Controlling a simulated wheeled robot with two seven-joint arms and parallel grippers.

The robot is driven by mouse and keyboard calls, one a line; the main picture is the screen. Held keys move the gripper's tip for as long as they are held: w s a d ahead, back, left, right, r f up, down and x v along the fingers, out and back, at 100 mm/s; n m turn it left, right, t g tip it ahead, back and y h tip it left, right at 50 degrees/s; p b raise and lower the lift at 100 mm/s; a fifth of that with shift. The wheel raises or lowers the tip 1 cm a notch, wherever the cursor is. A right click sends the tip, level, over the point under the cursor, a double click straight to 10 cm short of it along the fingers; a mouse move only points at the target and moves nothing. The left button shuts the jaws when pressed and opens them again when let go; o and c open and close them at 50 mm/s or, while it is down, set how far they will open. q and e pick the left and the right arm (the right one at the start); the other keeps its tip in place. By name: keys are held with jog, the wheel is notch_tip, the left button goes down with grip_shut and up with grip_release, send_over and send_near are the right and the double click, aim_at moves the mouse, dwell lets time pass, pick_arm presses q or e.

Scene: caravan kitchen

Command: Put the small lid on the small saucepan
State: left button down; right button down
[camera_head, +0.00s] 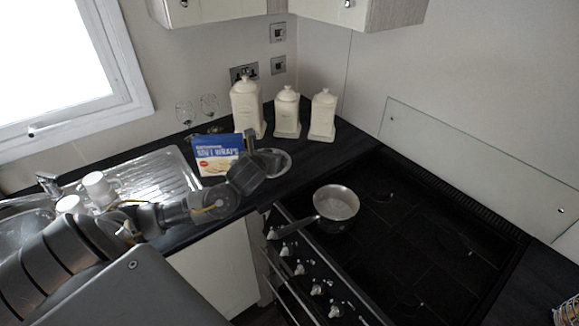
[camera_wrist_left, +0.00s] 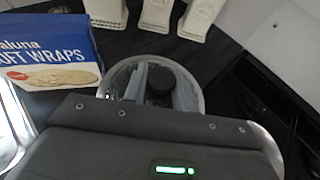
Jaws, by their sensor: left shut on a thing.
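The small lid (camera_head: 284,163) is a round glass disc with a metal rim, at the countertop in front of the canisters. In the left wrist view the lid (camera_wrist_left: 198,100) lies beneath my fingers, with its dark knob (camera_wrist_left: 160,84) between them. My left gripper (camera_head: 262,158) is shut on the lid's knob; its fingers also show in the left wrist view (camera_wrist_left: 160,92). I cannot tell whether the lid touches the counter. The small saucepan (camera_head: 337,203) stands uncovered on the hob's near left part, right of the lid, its handle pointing lower left. My right gripper is not in view.
A blue soft wraps box (camera_head: 217,151) stands close left of the gripper. Cream canisters (camera_head: 287,113) stand behind the lid, and wine glasses (camera_head: 209,104) farther left. A sink with a white mug (camera_head: 98,187) is at left. The black hob (camera_head: 420,235) is otherwise clear.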

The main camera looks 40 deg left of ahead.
pick_arm(q)
jog(key=shift+w+r, duration=0.1)
jog(key=shift+r, duration=0.2)
jog(key=shift+m+t+h, duration=0.3)
jog(key=shift+m+h, duration=0.3)
jog(key=d+r, duration=0.1)
jog(key=w+d+r, duration=0.1)
jog(key=r, duration=0.1)
jog(key=d+r+p, duration=0.1)
jog(key=d, duration=0.1)
jog(key=shift+w+r, duration=0.3)
jog(key=d+r+m+h, duration=0.4)
jog(key=d+r, duration=0.1)
jog(key=d, duration=0.6)
jog(key=s+d+f+m+h, duration=0.1)
jog(key=s+d+m+h, duration=0.1)
jog(key=s+d, duration=0.3)
jog(key=s+d+f+m+h+p, duration=0.1)
jog(key=s+d+m+h, duration=0.2)
jog(key=d, duration=0.4)
jog(key=s+h, duration=0.1)
jog(key=s, duration=0.1)
jog(key=shift+s+d+f, duration=0.35)
